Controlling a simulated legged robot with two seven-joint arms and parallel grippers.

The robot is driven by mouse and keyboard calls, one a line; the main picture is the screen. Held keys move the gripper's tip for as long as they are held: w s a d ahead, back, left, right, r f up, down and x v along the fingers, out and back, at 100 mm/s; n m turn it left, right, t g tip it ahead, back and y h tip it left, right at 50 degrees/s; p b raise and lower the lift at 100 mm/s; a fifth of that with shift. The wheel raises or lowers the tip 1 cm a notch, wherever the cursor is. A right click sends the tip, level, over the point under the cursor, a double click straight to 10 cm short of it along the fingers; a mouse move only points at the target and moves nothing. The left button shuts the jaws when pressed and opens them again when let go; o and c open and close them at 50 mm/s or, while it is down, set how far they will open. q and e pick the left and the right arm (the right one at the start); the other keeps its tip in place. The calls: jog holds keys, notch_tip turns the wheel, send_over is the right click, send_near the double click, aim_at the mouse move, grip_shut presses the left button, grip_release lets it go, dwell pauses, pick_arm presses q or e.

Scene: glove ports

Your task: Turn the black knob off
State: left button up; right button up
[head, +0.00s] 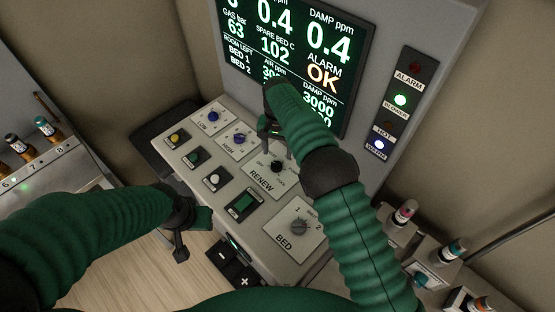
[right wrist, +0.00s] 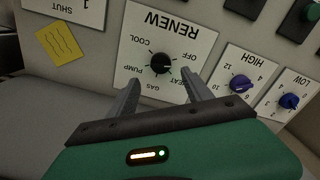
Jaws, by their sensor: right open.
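The black knob (right wrist: 160,63) sits in the middle of the white RENEW plate (right wrist: 168,25), which has COOL, PUMP, GAS, HEAT and OFF around it. The plate is upside down in the right wrist view. The knob's pointer setting is too small to read surely. It also shows in the head view (head: 277,167), partly under my gripper. My right gripper (right wrist: 161,84) is open and empty, its two fingers apart just short of the knob, one toward each side. In the head view, my right gripper (head: 276,140) hangs over the RENEW plate. My left gripper (head: 187,240) is left of the console; its jaw opening is unclear.
Blue knobs LOW (head: 212,116) and HIGH (head: 239,139) stand beside the RENEW plate. The grey BED knob (head: 299,226) and several buttons are nearer. A screen (head: 300,60) reading ALARM OK rises behind. Vials (head: 404,211) stand at right.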

aim_at(276, 164)
jog(key=f, duration=0.2)
jog(key=f+p, duration=0.1)
jog(key=f, duration=0.3)
jog(key=shift+s+a+f, duration=0.1)
jog(key=shift+s+a, duration=0.1)
jog(key=shift+a, duration=0.1)
jog(key=shift+f, duration=0.35)
jog(key=shift+w, duration=0.1)
jog(key=shift+d, duration=0.1)
jog(key=shift+c, duration=0.3)
jog(key=shift+d, duration=0.1)
jog(key=c, duration=1.2)
jog(key=shift+f+n+b, duration=0.25)
jog(key=shift+n+b, duration=0.65)
grip_shut()
jog(key=shift+r+n, duration=0.1)
jog(key=shift+n, duration=0.3)
jog(key=shift+r+n, duration=0.2)
jog(key=shift+n, duration=0.1)
